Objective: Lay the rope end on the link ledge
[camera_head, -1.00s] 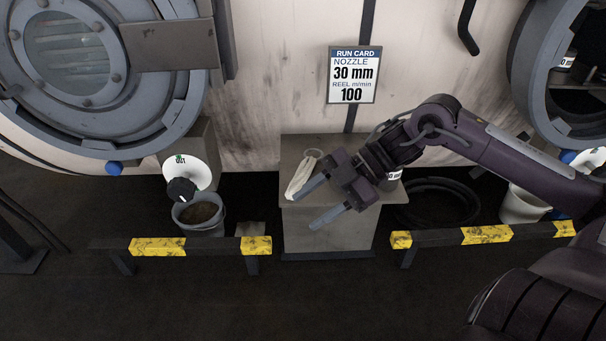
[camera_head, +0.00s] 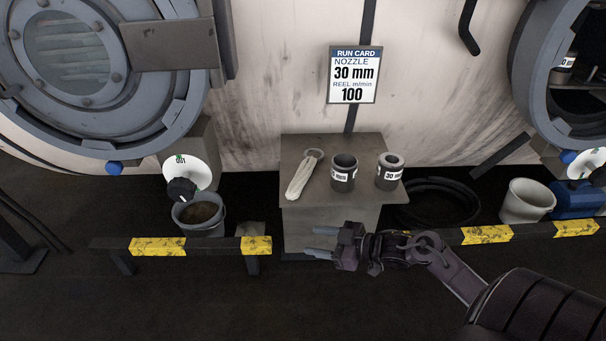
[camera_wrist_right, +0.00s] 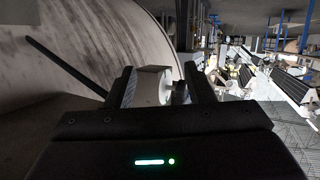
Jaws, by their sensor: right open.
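A pale rope-like length (camera_head: 299,181), with a grey ring at its far end, lies on the left part of the grey block's top (camera_head: 323,186); this looks like the rope end on the link ledge. My right gripper (camera_head: 313,243) is open and empty, in front of the block and lower in the picture than its top, apart from the rope. Its fingers point left. In the right wrist view the two dark fingers (camera_wrist_right: 158,88) stand apart, with a pale cylindrical object behind the gap. My left gripper is not in view.
Two dark nozzle cylinders, one in the middle (camera_head: 343,181) and one at right (camera_head: 389,181), stand on the block. A run card (camera_head: 354,75) hangs above. Yellow-black rails (camera_head: 157,246) flank the block. A grey bucket (camera_head: 198,224) stands left, a white bucket (camera_head: 526,203) right.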

